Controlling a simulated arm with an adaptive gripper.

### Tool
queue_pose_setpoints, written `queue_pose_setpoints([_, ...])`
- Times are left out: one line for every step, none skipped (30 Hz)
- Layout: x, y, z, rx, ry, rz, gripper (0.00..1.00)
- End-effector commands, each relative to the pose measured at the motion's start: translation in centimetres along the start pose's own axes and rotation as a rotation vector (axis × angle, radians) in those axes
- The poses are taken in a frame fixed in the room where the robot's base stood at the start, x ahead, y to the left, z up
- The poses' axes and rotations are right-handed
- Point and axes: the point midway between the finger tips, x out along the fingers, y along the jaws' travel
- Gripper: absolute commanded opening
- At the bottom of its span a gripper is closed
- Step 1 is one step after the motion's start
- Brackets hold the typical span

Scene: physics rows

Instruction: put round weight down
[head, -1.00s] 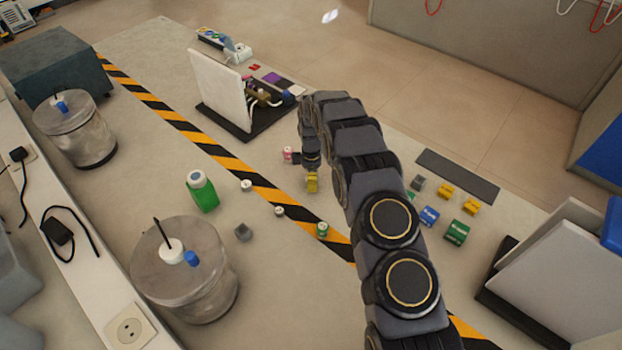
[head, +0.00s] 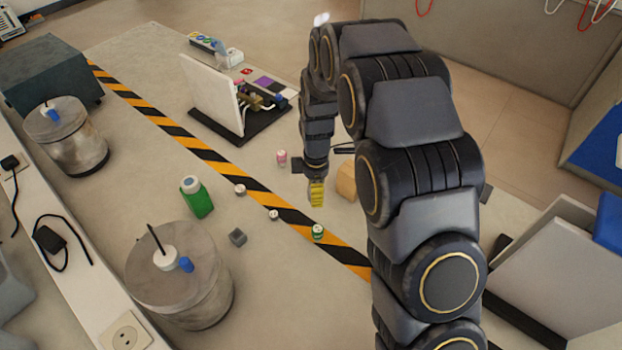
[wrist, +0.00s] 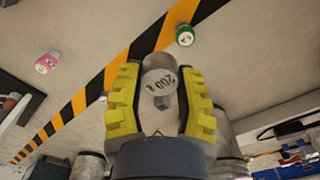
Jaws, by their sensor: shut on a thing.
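My gripper (head: 317,194) has yellow fingertips and points down over the table, near the striped tape. In the wrist view my gripper (wrist: 160,105) is shut on a round grey metal weight (wrist: 158,77) marked "200 g", which sits between the two yellow fingers. In the head view the weight is hidden by the fingers. I cannot tell whether it touches the table.
A pink-topped weight (head: 281,157), a green one (head: 318,231), two small white-topped ones (head: 240,190) (head: 273,215) and a grey nut-like piece (head: 238,237) stand nearby. A tan block (head: 346,181) is right of the gripper. A green bottle (head: 197,197) stands left.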

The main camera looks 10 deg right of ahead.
Motion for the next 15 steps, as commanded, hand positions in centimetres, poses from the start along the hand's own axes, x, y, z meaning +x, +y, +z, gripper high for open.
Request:
queue_pose_setpoints([-0.4, -0.5, 0.1, 0.0, 0.0, 0.003, 0.03])
queue_pose_setpoints([-0.5, -0.8, 0.1, -0.001, 0.0, 0.004, 0.03])
queue_pose_setpoints([-0.6, -1.1, 0.1, -0.001, -0.001, 0.003, 0.03])
queue_pose_setpoints([-0.7, -1.3, 0.2, -0.001, -0.001, 0.003, 0.03])
queue_pose_setpoints([-0.8, -1.5, 0.2, -0.001, -0.001, 0.002, 0.03])
queue_pose_setpoints([-0.8, -1.7, 0.2, -0.001, -0.001, 0.002, 0.03])
queue_pose_setpoints([-0.9, -1.8, 0.2, -0.001, -0.001, 0.003, 0.03])
queue_pose_setpoints([-0.9, -1.9, 0.2, -0.001, -0.001, 0.003, 0.03])
queue_pose_setpoints([-0.9, -2.0, 0.2, -0.001, -0.001, 0.003, 0.03])
queue_pose_setpoints([-1.0, -2.0, 0.2, -0.001, -0.001, 0.004, 0.03])
queue_pose_setpoints([-1.0, -2.0, 0.2, -0.001, -0.001, 0.004, 0.03])
queue_pose_setpoints([-1.0, -2.0, 0.2, 0.0, -0.001, 0.004, 0.03])
queue_pose_setpoints([-1.0, -2.0, 0.3, 0.004, -0.001, 0.004, 0.03])
queue_pose_setpoints([-1.1, -2.0, 0.3, 0.011, -0.001, 0.004, 0.03])
queue_pose_setpoints([-1.3, -1.9, 0.3, 0.028, -0.001, 0.004, 0.03])
